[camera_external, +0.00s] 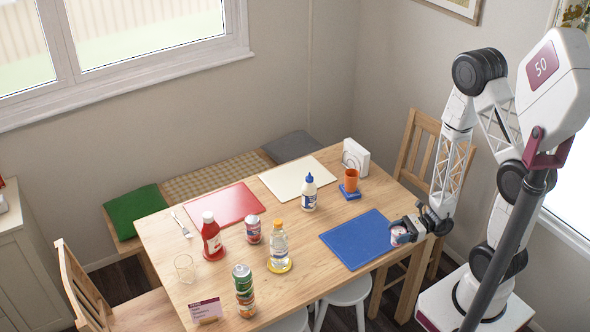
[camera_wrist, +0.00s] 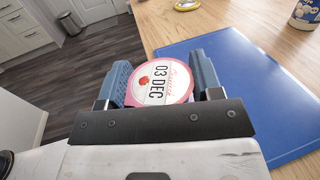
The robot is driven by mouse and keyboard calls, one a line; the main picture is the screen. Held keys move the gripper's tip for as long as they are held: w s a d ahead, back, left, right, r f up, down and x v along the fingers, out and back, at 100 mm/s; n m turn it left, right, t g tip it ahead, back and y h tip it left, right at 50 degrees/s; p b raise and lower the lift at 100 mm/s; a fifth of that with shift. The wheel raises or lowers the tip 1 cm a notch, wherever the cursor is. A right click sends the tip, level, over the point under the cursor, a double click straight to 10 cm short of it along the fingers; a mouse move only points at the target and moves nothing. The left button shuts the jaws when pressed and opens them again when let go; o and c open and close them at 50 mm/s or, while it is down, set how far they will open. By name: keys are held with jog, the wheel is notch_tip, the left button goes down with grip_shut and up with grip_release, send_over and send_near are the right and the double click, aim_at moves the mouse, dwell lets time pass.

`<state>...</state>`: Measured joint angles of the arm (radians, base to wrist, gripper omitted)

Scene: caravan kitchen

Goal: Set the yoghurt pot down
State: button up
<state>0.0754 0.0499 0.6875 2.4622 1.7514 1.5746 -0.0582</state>
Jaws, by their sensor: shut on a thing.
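The yoghurt pot (camera_external: 399,236) is small, with a pale pink and white lid that reads "03 DEC" in the wrist view (camera_wrist: 160,82). My gripper (camera_external: 408,226) is shut on it, with one blue-grey finger on each side of the pot in the wrist view (camera_wrist: 161,84). The pot is at the table's right front edge, just right of the blue mat (camera_external: 357,239). I cannot tell whether its base touches the table. The blue mat (camera_wrist: 250,80) lies to the right of the pot in the wrist view.
On the wooden table (camera_external: 300,238) stand a white bottle with a blue cap (camera_external: 309,193), an orange cup (camera_external: 351,180) on a blue coaster, a ketchup bottle (camera_external: 212,238), a clear bottle (camera_external: 278,248) and stacked cans (camera_external: 244,290). The blue mat is bare. A chair (camera_external: 425,165) stands behind the arm.

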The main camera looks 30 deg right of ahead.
aim_at(402, 228)
jog(key=d+t, duration=0.1)
jog(key=d, duration=0.1)
jog(key=d+m+t, duration=0.1)
jog(key=d, duration=0.1)
jog(key=d+m+t+h, duration=0.1)
jog(key=d, duration=0.1)
jog(key=shift+s+d, duration=0.15)
jog(key=shift+s, duration=0.25)
jog(key=s+d+m+t+h, duration=0.6)
jog(key=s+d+t, duration=0.1)
jog(key=d, duration=0.6)
jog(key=shift+s+d+m+t+h, duration=0.3)
jog(key=shift+s+h, duration=0.1)
jog(key=shift+s, duration=0.25)
jog(key=shift+r, duration=0.1)
jog(key=shift+w, duration=0.15)
jog(key=shift+w+d+f, duration=0.25)
jog(key=shift+w+d, duration=0.25)
jog(key=shift+w, duration=2.1)
jog(key=shift+w+d+f, duration=0.25)
jog(key=shift+w+d, duration=0.2)
jog(key=shift+w, duration=2.1)
jog(key=shift+w+d+f, duration=0.25)
jog(key=shift+w+d, duration=0.25)
jog(key=shift+w, duration=2.1)
jog(key=shift+f, duration=0.1)
